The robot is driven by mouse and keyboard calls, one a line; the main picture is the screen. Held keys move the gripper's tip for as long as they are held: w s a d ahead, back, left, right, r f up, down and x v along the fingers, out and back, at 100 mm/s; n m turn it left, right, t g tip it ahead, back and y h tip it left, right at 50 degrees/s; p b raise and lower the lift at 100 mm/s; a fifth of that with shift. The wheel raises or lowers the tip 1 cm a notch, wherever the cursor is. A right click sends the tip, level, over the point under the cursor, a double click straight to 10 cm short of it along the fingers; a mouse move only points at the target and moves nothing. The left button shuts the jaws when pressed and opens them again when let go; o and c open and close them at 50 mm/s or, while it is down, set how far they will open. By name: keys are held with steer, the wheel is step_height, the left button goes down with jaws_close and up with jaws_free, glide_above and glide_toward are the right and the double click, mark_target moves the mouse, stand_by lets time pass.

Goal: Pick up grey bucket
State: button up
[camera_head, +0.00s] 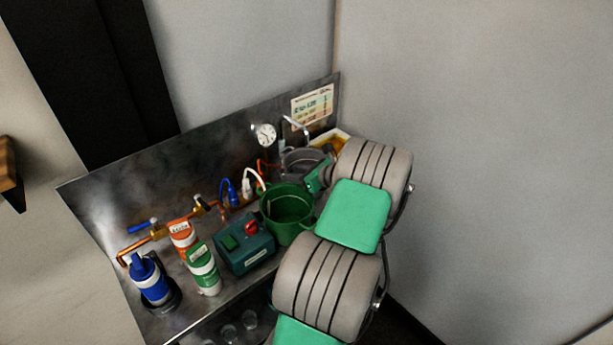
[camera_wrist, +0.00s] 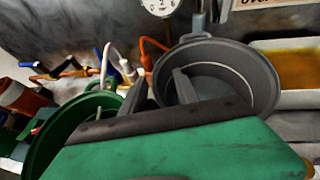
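The grey bucket (camera_wrist: 232,70) stands upright, its round opening facing up, right of centre in the wrist view. In the head view the bucket (camera_head: 298,160) is at the back of the bench, partly hidden by my arm. My gripper (camera_wrist: 159,82) is at the bucket's left side, with its two dark fingers apart. One finger reaches over the bucket's opening and the other is outside its left wall, so the rim lies between them. I cannot tell whether either finger touches the wall. In the head view my gripper (camera_head: 318,177) is mostly hidden by my wrist.
A green bucket (camera_head: 288,222) stands close left of my gripper. A tray with orange contents (camera_wrist: 287,70) is right of the grey bucket. A gauge (camera_head: 264,135), cables and pipes line the metal back panel (camera_head: 130,190). A teal box (camera_head: 245,250) and bottles are further left.

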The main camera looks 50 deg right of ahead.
steer(key=shift+w+f, duration=0.1)
steer(key=shift+w, duration=0.2)
steer(key=shift+s, duration=0.1)
jaws_close()
stand_by(1.1)
